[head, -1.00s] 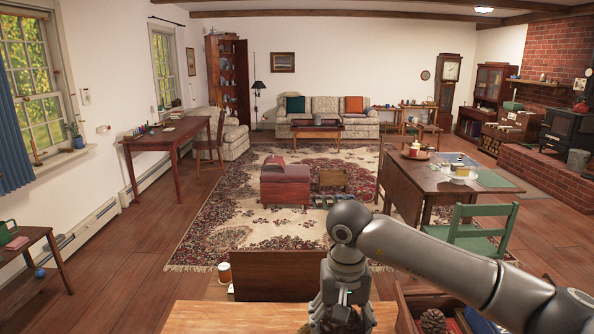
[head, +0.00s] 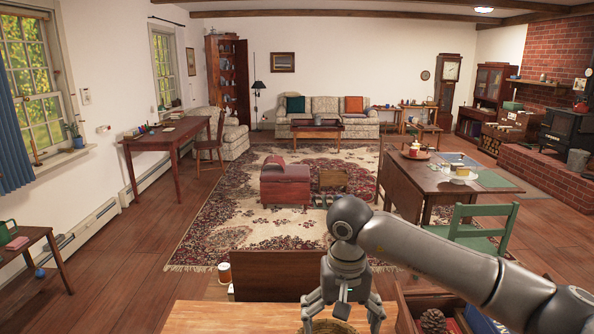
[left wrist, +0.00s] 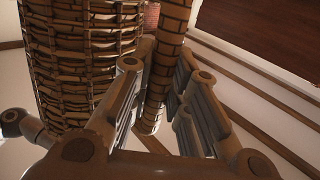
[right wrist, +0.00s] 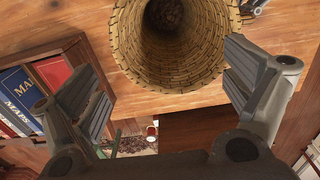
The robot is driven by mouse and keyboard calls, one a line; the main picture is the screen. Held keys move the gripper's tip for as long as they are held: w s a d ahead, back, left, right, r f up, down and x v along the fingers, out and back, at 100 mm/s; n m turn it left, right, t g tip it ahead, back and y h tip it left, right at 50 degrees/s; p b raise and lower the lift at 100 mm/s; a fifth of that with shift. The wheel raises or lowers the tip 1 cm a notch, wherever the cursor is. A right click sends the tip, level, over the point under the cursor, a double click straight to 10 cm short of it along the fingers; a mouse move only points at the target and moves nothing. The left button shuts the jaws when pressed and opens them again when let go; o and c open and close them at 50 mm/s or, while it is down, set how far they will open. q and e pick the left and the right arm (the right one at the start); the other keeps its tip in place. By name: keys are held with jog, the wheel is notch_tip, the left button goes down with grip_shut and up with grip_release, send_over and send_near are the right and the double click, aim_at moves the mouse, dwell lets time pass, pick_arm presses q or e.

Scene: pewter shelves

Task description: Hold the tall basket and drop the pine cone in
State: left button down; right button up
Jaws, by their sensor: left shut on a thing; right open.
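The tall basket (right wrist: 125,58) is woven wicker; the right wrist view looks into its round mouth. Its rim (head: 328,325) shows at the bottom edge of the head view, and its side (left wrist: 80,60) fills the left of the left wrist view. My left gripper (left wrist: 160,78) is shut on a woven upright strip of the basket; it is outside the head view. My right gripper (head: 342,316) is open and empty above the mouth. A brown, scaly thing, apparently the pine cone (right wrist: 166,13), lies deep inside the basket, partly in shadow.
The basket stands on a wooden surface (head: 235,316). An open wooden box (right wrist: 75,50) beside it holds books and another pine cone (head: 433,321). A mug (head: 224,273) stands beyond the surface. A green chair (head: 485,238) is farther off.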

pick_arm(q)
jog(key=shift+a+f, duration=0.1)
jog(key=shift+f, duration=0.05)
pick_arm(e)
notch_tip(320, 180, up, 11)
jog(key=shift+r, duration=0.1)
dwell(1.2)
pick_arm(q)
jog(key=c, duration=1.3)
grip_release()
jog(key=v, duration=1.2)
